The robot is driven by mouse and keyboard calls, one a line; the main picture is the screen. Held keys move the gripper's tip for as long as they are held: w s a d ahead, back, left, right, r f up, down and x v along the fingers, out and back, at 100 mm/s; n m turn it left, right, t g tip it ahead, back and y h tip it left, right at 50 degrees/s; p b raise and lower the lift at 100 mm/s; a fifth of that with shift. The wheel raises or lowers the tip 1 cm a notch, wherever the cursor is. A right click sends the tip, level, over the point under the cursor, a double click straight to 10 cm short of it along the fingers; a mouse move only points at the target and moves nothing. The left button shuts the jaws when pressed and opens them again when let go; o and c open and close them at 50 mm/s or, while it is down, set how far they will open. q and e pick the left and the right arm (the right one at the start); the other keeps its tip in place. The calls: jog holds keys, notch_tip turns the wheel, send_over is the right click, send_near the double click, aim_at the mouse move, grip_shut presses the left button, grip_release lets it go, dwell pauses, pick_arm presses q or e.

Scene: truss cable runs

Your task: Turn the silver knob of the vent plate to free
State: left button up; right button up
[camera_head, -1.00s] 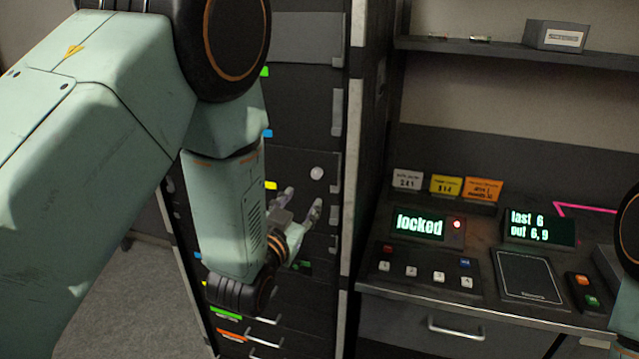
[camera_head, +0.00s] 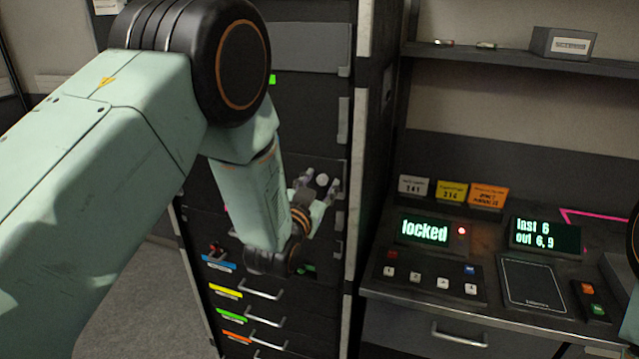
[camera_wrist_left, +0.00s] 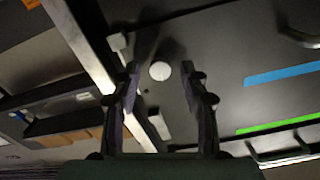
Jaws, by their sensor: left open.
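The silver knob (camera_head: 322,180) is a small pale round knob on a dark plate (camera_head: 335,222) of the tall rack. In the left wrist view the knob (camera_wrist_left: 160,71) shows ahead, between the lines of the two fingers. My left gripper (camera_head: 318,186) is open, with its fingertips on either side of the knob in the head view. In the wrist view the left gripper (camera_wrist_left: 158,80) has nothing between its fingers except the knob beyond. Contact with the knob cannot be told. The knob's turn position does not show. My right gripper is not in view.
Drawers with handles (camera_head: 265,292) and coloured labels sit low in the rack. To the right, a desk holds a display reading "locked" (camera_head: 424,231) with a red light, a second display (camera_head: 545,236), buttons, and small cards. A shelf (camera_head: 500,53) runs above.

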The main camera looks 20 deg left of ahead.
pick_arm(q)
jog(key=shift+w+a+f, duration=0.1)
jog(key=shift+w+f, duration=0.1)
jog(key=shift+c, duration=0.5)
jog(key=shift+s+r, duration=0.2)
jog(key=shift+s, duration=0.1)
jog(key=c, duration=0.4)
grip_shut()
